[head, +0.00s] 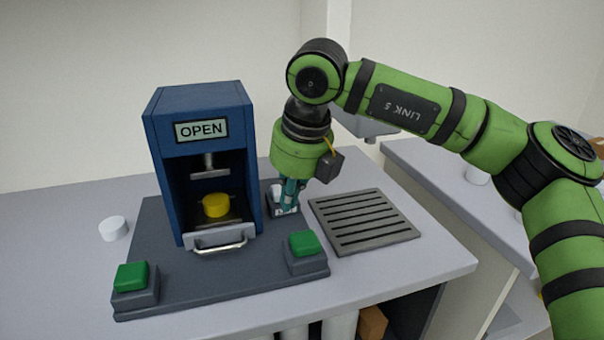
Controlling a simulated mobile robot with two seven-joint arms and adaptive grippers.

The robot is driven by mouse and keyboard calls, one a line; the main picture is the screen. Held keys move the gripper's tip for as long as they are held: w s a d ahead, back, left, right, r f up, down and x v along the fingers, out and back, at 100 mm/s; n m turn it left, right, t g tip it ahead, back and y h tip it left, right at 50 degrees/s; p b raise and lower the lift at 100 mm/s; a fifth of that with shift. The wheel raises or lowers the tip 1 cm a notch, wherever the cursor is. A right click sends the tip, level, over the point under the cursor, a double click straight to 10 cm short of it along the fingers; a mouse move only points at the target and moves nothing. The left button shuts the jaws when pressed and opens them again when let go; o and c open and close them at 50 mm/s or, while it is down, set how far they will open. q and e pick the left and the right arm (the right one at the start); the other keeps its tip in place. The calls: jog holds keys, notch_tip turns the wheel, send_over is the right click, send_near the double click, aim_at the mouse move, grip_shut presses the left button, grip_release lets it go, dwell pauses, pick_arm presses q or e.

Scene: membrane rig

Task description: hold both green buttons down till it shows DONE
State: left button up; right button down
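A blue press machine (200,170) stands on a dark base plate (215,277), and its display (201,129) reads OPEN. A yellow disc (215,205) sits inside the press under a metal plunger. One green button (131,276) is at the base plate's front left corner, the other green button (304,243) at its right side. My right gripper (287,205) points down beside the press's right side, behind the right button and apart from it. It is at a small dark box with a white label; whether its fingers are closed is unclear. My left gripper is out of view.
A slotted grey drain plate (363,222) lies right of the base plate. A metal handle (221,241) sticks out at the press's front. The counter (55,235) is clear at far left.

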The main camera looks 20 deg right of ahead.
jog(key=d+r+h, duration=0.1)
jog(key=d+r, duration=0.1)
jog(key=d, duration=0.1)
jog(key=b, duration=0.4)
send_over(304, 231)
jog(key=s, duration=0.2)
jog(key=shift+m, duration=0.4)
jog(key=x, duration=0.2)
jog(key=s+x, duration=0.1)
jog(key=x, duration=0.2)
jog(key=shift+f, duration=1.2)
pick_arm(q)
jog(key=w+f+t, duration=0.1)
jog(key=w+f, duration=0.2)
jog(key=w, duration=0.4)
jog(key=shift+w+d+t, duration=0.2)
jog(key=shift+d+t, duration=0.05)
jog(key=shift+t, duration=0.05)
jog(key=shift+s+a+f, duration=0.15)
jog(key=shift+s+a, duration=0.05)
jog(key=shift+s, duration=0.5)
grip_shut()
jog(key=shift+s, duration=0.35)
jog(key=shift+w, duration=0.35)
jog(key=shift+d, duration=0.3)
